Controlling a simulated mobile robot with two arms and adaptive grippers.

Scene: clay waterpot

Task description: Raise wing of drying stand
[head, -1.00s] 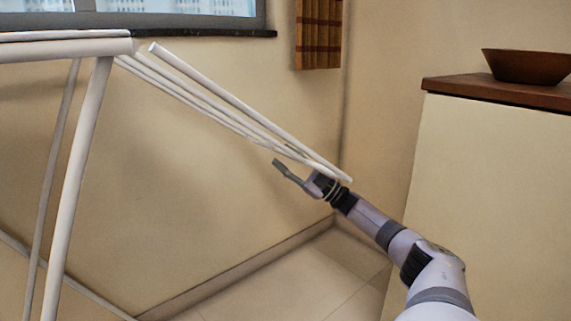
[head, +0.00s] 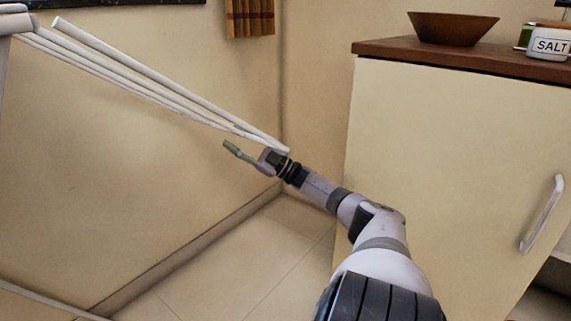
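The drying stand shows at the left only in part. Its wing (head: 150,75), several thin white bars, slopes down from the stand's upper frame (head: 12,22) to a low outer end at the right. My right gripper (head: 246,153) is at that low end, just under the bars. One finger sticks out to the left below the wing, with a gap between it and the bars. The other finger is hidden or too small to make out, and no firm hold on the wing shows. My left gripper is out of view.
A cream cabinet (head: 430,150) with a brown top (head: 400,49) stands at the right, close to my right arm. A wooden bowl (head: 452,30) and a salt jar (head: 550,42) are on it. The tiled floor (head: 220,265) below the wing is clear.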

